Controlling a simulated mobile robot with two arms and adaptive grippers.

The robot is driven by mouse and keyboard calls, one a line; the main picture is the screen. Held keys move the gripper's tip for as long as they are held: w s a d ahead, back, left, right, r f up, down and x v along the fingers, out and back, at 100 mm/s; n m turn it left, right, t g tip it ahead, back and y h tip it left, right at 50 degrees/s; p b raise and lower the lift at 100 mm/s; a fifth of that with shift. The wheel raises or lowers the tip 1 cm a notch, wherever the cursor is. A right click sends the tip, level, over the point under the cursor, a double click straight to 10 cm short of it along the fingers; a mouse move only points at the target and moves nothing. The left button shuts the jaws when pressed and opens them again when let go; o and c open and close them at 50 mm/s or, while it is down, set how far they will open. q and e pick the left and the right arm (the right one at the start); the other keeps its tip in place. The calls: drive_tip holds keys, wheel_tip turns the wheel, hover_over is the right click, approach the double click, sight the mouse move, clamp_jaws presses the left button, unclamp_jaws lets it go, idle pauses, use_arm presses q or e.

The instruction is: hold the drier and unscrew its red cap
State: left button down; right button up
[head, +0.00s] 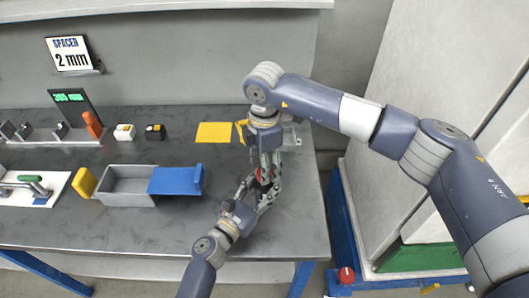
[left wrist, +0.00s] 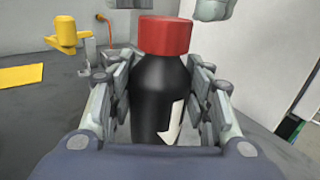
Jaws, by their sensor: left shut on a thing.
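The drier (left wrist: 158,95) is a black bottle with a white arrow mark. It stands upright between the fingers of my left gripper (left wrist: 165,88), which is shut on its body. Its red cap (left wrist: 164,36) sits on top in the left wrist view. In the head view only a bit of the red cap (head: 262,175) shows between the two grippers; the body is mostly hidden. My left gripper (head: 260,191) comes from below. My right gripper (head: 265,162) points down from above the cap. In the left wrist view its fingertips are spread apart at the top edge, on either side above the cap.
A grey bin (head: 125,198) with a blue part (head: 176,181) stands left of the grippers, and a yellow mat (head: 214,132) lies behind. An orange-handled tool (head: 93,124) and small blocks stand further left. The bench's right edge is close to the grippers.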

drive_tip(key=shift+f, duration=1.25)
